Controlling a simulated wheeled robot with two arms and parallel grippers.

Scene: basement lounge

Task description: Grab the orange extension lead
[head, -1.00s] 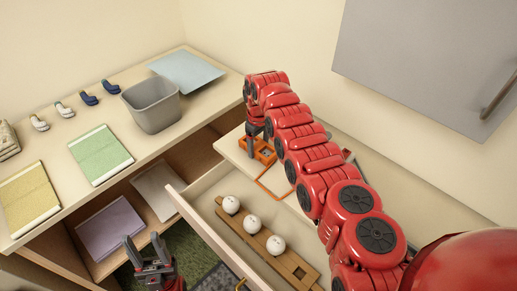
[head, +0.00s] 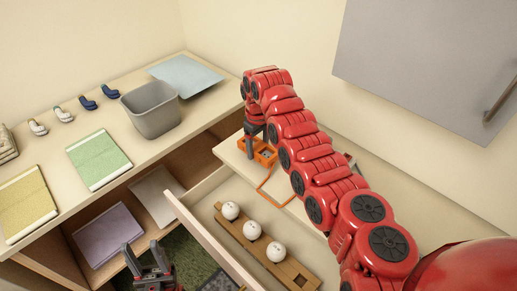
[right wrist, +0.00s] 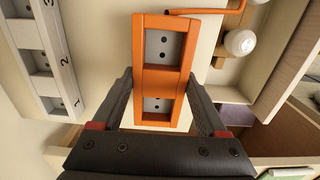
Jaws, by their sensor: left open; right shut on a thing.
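The orange extension lead (head: 265,153) lies at the left end of the cream surface behind the open drawer, its thin orange cord (head: 264,191) trailing toward the front. In the right wrist view it is an orange-framed block with grey sockets (right wrist: 164,47). My right gripper (head: 255,140) reaches down over it from above, its fingers closed on the block's two long sides. The right arm hides part of the surface. I cannot tell whether the lead is lifted. My left gripper (head: 148,256) is open and empty at the lower left, in front of the drawer.
The open drawer (head: 212,241) holds a wooden rack (head: 293,273) with white balls. A grey bin (head: 151,108) and folded cloths stand on the left counter. A pale numbered socket strip (right wrist: 50,60) lies left of the lead in the wrist view. A grey cabinet (head: 420,65) hangs upper right.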

